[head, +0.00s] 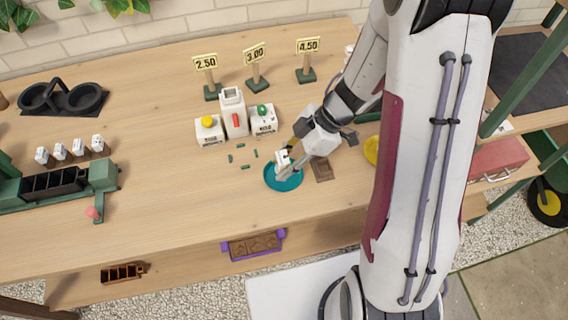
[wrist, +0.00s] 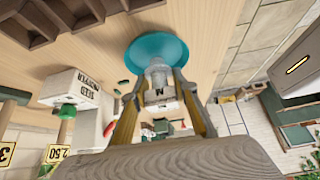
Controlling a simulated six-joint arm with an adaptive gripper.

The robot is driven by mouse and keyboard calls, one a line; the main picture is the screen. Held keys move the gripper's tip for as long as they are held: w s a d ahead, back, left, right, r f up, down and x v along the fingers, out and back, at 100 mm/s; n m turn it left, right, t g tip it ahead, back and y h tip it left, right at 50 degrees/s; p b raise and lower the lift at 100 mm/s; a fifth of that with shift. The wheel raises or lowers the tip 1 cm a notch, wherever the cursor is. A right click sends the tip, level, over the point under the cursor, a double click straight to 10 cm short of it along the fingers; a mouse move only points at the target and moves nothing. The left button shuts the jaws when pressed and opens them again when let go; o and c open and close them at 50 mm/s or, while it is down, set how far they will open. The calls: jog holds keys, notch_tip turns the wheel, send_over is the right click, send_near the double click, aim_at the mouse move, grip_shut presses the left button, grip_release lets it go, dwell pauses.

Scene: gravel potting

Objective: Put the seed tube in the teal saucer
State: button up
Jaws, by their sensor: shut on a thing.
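The teal saucer (head: 270,184) lies on the wooden table near its front edge, and its rim shows at the top of the wrist view (wrist: 180,50). My gripper (head: 285,160) is low over the saucer. In the wrist view my gripper (wrist: 158,92) is shut on the seed tube (wrist: 158,76), a pale, narrow tube with a dark mark. In the head view the tube (head: 281,157) is small and partly covered by the fingers. The tube overlaps the saucer in both views. I cannot tell whether it touches the saucer.
The table's left-centre is clear.

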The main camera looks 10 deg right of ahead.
jog(key=shift+f, duration=0.45)
jog(key=shift+f, duration=0.1)
jog(key=o, duration=1.1)
jog(key=shift+d+r, duration=0.35)
jog(key=shift+r, duration=0.25)
jog(key=v, duration=1)
jog(key=shift+d+r, duration=0.25)
jog(key=shift+r, duration=0.1)
jog(key=shift+w, duration=0.1)
